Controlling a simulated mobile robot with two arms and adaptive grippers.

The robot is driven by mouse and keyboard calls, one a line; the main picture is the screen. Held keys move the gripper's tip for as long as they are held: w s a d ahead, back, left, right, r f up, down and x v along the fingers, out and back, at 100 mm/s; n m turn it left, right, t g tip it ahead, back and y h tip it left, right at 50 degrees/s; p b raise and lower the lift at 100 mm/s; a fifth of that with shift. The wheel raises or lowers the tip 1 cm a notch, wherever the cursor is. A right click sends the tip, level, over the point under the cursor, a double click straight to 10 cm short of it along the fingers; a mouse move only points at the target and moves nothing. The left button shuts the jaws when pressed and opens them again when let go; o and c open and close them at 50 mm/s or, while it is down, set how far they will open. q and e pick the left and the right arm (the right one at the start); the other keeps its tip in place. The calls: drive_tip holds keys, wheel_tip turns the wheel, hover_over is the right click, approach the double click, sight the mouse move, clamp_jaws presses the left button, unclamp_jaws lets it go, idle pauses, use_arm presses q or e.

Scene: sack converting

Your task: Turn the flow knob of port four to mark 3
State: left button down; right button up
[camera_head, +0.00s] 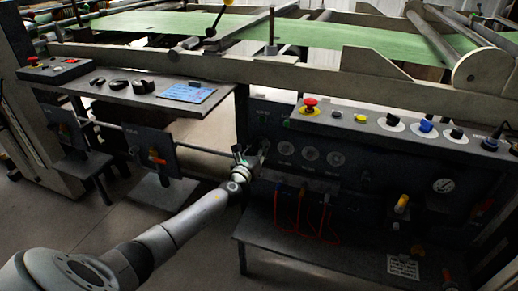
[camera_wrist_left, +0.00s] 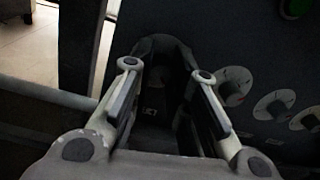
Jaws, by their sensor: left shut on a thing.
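My left gripper (camera_head: 262,150) reaches the left end of the dark control panel (camera_head: 352,198), left of a row of round white dials with knobs (camera_head: 310,154). In the left wrist view, the fingers of my left gripper (camera_wrist_left: 160,75) point at the panel face and are closed around a dark knob at the left end of this row. The held knob is mostly hidden between the fingers, and its mark cannot be read. Three more dials (camera_wrist_left: 275,103) show to the right of the fingers. Port labels are too small to read. My right gripper is not in view.
A red emergency button (camera_head: 310,103) and several coloured buttons line the ledge above the dials. Red cables (camera_head: 302,222) hang below. A shelf (camera_head: 150,97) with black parts and a blue sheet (camera_head: 187,92) is at left. Open floor lies in front.

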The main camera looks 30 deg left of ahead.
use_arm(q)
drive_tip(key=c, duration=1.3)
unclamp_jaws()
drive_tip(key=shift+c, duration=0.2)
drive_tip(key=shift+s, duration=0.15)
drive_tip(key=v, duration=1.1)
drive_tip(key=shift+s, duration=0.35)
drive_tip(key=shift+d, duration=0.1)
